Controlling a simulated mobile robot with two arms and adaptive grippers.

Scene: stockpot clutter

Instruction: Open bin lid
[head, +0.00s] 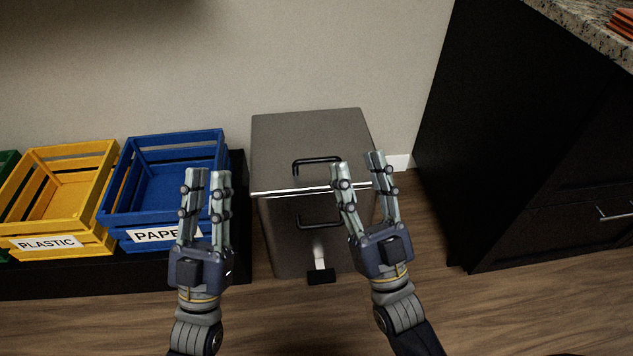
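A grey metal bin (280,230) stands on the floor against the wall, and its lid (300,135) is closed. A black handle (312,160) is on top of the lid. A second black handle (305,224) is on the bin's front, and a black pedal (321,276) is at its foot. My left gripper (207,175) is open and empty, left of the bin and in front of the blue crate. My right gripper (358,162) is open and empty, just right of the lid handle in the picture, and hides part of the bin's right side.
A blue crate (165,138) labelled PAPER and a yellow crate (82,150) labelled PLASTIC sit on a low black stand (130,272) at left. A dark cabinet (535,150) with a speckled counter (590,28) stands at right. The wooden floor (500,315) in front is clear.

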